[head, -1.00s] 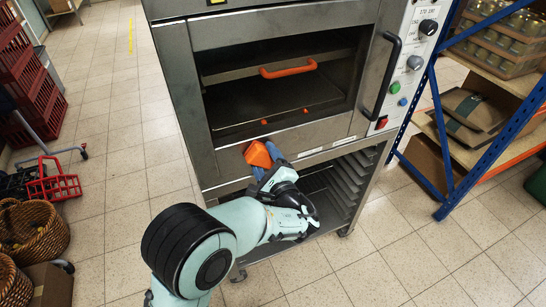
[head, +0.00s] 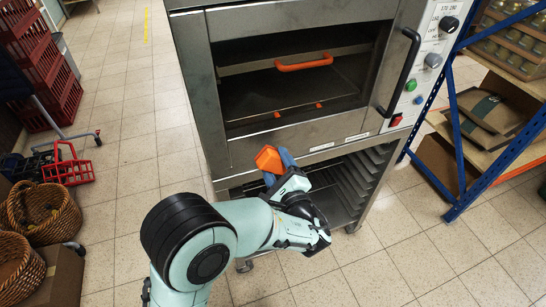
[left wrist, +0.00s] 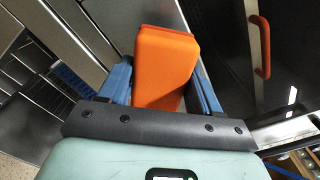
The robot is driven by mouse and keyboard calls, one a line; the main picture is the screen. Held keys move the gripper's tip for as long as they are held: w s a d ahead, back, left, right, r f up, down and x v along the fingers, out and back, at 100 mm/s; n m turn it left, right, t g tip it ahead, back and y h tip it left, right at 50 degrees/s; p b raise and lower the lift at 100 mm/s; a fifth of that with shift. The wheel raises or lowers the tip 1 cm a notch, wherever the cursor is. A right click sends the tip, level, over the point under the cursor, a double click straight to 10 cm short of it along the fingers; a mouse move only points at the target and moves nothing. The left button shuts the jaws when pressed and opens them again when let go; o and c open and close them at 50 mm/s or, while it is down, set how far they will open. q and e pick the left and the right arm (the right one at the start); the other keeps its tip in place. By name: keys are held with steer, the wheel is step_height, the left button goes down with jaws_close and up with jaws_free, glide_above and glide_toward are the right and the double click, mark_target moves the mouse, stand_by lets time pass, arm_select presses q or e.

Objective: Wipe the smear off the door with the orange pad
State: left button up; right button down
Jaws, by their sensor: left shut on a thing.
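The orange pad (head: 267,158) is a block held between the blue fingers of my left gripper (head: 278,166), in front of the lower edge of the oven door (head: 240,152). In the left wrist view the pad (left wrist: 166,62) fills the space between both fingers, with the dark door glass to its right. The door is shut, with a dark window and a black handle (head: 400,72) on the right. I cannot tell whether the pad touches the door, and it looks apart. I cannot make out a smear on the glass. My right gripper is out of view.
A rack (head: 352,180) stands open below the door. Blue-framed shelving (head: 462,150) is close on the right. Wicker baskets (head: 45,212) and red crates (head: 50,90) are at left. The tiled floor between is free.

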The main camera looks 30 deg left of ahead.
arm_select(q)
steer(key=shift+v, duration=1)
steer(key=shift+v, duration=1.5)
steer(key=shift+x, duration=3.55)
steer(key=shift+x, duration=1.05)
